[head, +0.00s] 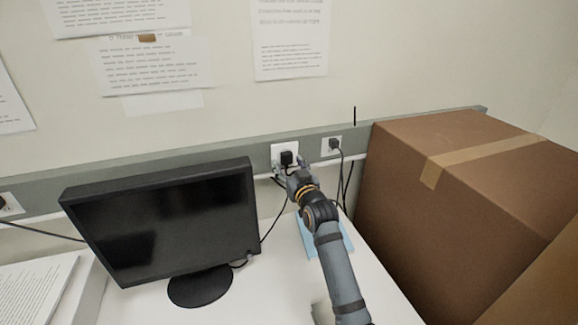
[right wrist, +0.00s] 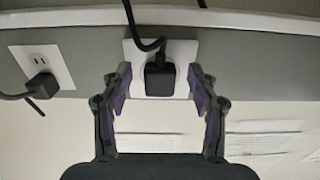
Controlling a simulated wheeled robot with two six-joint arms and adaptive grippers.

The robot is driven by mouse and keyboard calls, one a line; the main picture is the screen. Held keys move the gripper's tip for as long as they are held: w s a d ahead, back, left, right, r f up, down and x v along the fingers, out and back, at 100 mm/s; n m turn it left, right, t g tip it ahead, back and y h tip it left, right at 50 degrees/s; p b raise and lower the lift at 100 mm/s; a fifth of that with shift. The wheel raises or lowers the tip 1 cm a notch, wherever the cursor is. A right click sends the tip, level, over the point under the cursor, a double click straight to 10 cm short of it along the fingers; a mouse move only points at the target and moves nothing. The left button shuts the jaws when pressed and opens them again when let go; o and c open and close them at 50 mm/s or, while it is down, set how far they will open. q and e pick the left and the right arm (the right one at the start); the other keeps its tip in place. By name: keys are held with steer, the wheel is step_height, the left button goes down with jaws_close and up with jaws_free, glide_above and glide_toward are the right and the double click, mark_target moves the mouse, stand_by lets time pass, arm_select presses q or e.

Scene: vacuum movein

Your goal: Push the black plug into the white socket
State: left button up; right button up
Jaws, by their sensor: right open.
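The black plug (head: 286,158) sits at the white socket (head: 279,149) on the grey wall rail. In the right wrist view, the plug (right wrist: 160,79) is in front of the lower middle of the white socket plate (right wrist: 184,52), with its black cord running up the picture. I cannot tell how deep the plug sits. My right gripper (head: 291,168) is at the socket. In the wrist view its open fingers (right wrist: 160,84) stand on either side of the plug, with a gap on both sides. My left gripper is not in view.
A second outlet with a plug (head: 333,144) is to the right; another outlet (head: 8,205) is at far left. A monitor (head: 165,220) stands left of my right arm. A large cardboard box (head: 450,200) fills the right. A blue item (head: 345,237) lies under my arm.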

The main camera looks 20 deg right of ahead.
steer(key=shift+s, duration=0.1)
steer(key=s, duration=1.1)
steer(key=shift+s+d, duration=0.2)
steer(key=shift+s, duration=0.2)
